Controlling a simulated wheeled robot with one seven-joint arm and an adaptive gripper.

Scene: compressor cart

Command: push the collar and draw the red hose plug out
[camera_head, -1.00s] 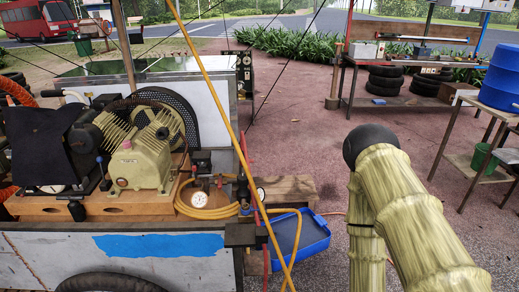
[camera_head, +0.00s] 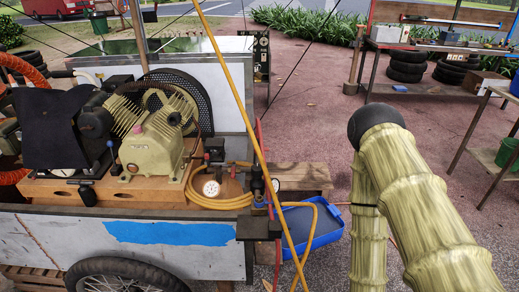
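A thin red hose (camera_head: 271,190) runs down beside the valve fittings (camera_head: 258,185) at the right end of the compressor cart (camera_head: 170,232). Its plug and the collar are too small to tell apart from the fittings. A yellow hose (camera_head: 236,90) crosses in front of this area from top to bottom. My arm, in a pale ribbed sleeve with a dark rounded joint, fills the right foreground, apart from the fittings. My gripper is outside the view.
The cream compressor (camera_head: 155,145) and a pressure gauge (camera_head: 211,188) sit on the cart's wooden deck. A black block (camera_head: 258,228) juts from its right corner. A blue tray (camera_head: 325,226) lies on the ground beside a wooden step (camera_head: 305,178). Open paving lies behind.

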